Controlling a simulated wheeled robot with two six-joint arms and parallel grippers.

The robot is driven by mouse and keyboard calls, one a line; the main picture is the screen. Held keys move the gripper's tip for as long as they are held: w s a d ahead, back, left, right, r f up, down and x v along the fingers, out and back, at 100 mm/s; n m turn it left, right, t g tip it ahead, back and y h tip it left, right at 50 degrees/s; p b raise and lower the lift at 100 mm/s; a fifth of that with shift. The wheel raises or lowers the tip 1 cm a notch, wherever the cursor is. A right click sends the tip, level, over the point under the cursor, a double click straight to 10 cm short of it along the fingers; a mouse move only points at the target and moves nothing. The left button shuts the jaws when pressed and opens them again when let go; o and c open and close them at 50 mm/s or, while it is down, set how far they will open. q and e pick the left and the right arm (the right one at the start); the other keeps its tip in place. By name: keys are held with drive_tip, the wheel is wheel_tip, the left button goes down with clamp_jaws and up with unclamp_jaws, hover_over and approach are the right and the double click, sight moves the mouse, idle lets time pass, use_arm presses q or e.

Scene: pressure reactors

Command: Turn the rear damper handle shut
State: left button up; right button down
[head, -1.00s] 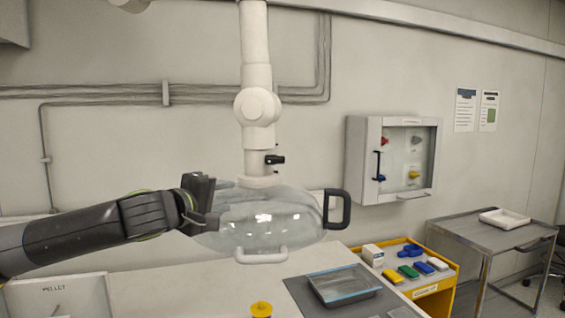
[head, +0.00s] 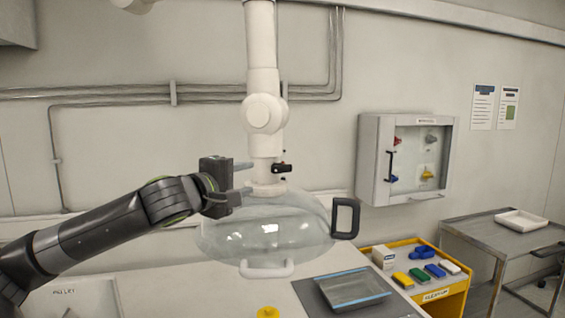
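The damper handle (head: 282,168) is a small black lever on the right side of the white extraction pipe (head: 262,80), just above the clear hood (head: 270,228). It sticks out sideways to the right, across the pipe. My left gripper (head: 248,178) is to the left of the pipe at about the handle's height, above the hood's left part. Its two fingers point right, apart with nothing between them. The gripper does not appear to touch the handle. My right gripper is out of view.
The hood has a black side grip (head: 345,218) and a white front grip (head: 266,269). A wall cabinet (head: 366,160) hangs at the right.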

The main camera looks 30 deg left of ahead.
use_arm(q)
drive_tip(key=p, duration=0.4)
approach(278, 169)
drive_tip(key=shift+w, duration=0.9)
drive_tip(key=w+p, duration=0.1)
drive_tip(key=w, duration=0.2)
drive_tip(key=w+p, duration=0.2)
drive_tip(key=w, duration=0.1)
drive_tip(key=w+p, duration=0.1)
drive_tip(key=w, duration=0.1)
drive_tip(key=shift+w+a+f, duration=0.15)
drive_tip(key=shift+w+f, duration=0.15)
drive_tip(key=shift+w, duration=0.1)
drive_tip(key=shift+w+f+p, duration=0.15)
drive_tip(key=shift+w+p, duration=0.3)
drive_tip(key=shift+w, duration=0.3)
drive_tip(key=c, duration=0.8)
